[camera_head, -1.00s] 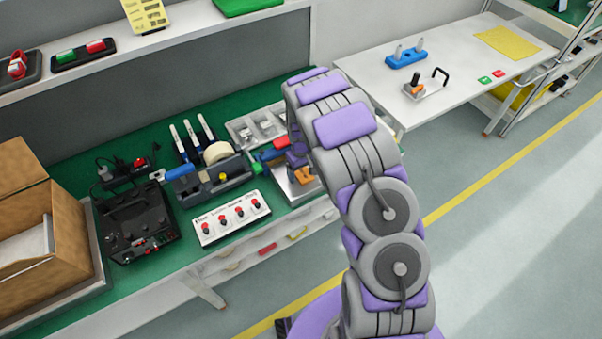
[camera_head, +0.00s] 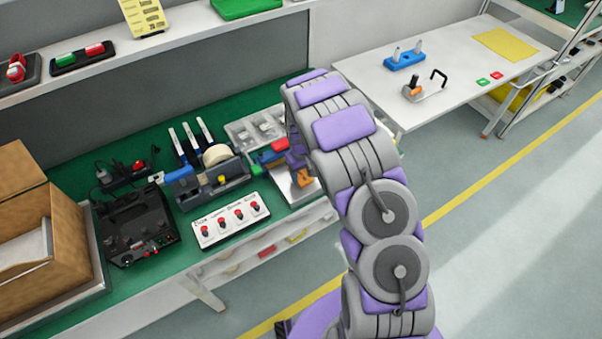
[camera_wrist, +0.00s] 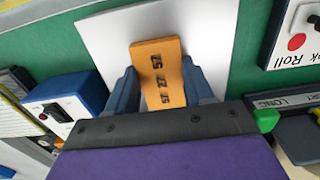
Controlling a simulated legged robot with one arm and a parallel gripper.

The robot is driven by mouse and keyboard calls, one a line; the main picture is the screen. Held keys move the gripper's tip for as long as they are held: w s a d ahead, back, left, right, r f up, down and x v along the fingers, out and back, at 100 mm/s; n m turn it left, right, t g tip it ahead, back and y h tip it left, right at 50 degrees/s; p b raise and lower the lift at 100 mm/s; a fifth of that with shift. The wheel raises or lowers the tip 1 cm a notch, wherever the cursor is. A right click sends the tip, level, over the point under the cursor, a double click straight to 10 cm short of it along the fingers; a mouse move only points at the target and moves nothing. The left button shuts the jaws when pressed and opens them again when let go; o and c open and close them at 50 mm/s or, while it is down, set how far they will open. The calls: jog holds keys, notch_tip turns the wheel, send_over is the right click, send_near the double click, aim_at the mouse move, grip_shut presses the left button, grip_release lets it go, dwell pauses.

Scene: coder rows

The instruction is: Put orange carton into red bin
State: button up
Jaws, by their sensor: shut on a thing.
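The orange carton (camera_wrist: 160,72), with dark printed numbers, sits between the two blue-grey fingers of my gripper (camera_wrist: 161,88) in the wrist view. My gripper is shut on it. A white plate (camera_wrist: 108,35) lies behind the carton; I cannot tell whether they touch. In the head view my gripper (camera_head: 298,163) is over the right end of the green bench, and only part of the carton (camera_head: 298,179) shows beside the fingers. I cannot make out a red bin for certain; a small red piece (camera_head: 279,144) shows left of the gripper.
Left of the gripper are a tape dispenser (camera_head: 207,180), a white panel with red knobs (camera_head: 230,220), a black device (camera_head: 135,225) and a cardboard box (camera_head: 40,245). A grey tray (camera_head: 250,130) is behind. A white table (camera_head: 450,75) stands apart at the right, across open floor.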

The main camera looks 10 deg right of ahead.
notch_tip(320, 180, up, 3)
jog(key=shift+r+p, duration=0.15)
jog(key=shift+p, duration=0.4)
jog(key=shift+s+r, duration=0.15)
jog(key=shift+r, duration=0.15)
jog(key=s+r+p, duration=0.1)
jog(key=s+p, duration=0.1)
jog(key=s, duration=1.3)
jog(key=shift+s+p, duration=0.3)
jog(key=shift+s, duration=0.05)
jog(key=shift+a, duration=0.1)
notch_tip(320, 180, up, 17)
jog(key=m, duration=0.4)
send_over(302, 175)
jog(key=s, duration=0.5)
jog(key=shift+w+a, duration=0.1)
jog(key=shift+a, duration=0.05)
jog(key=shift+a, duration=0.1)
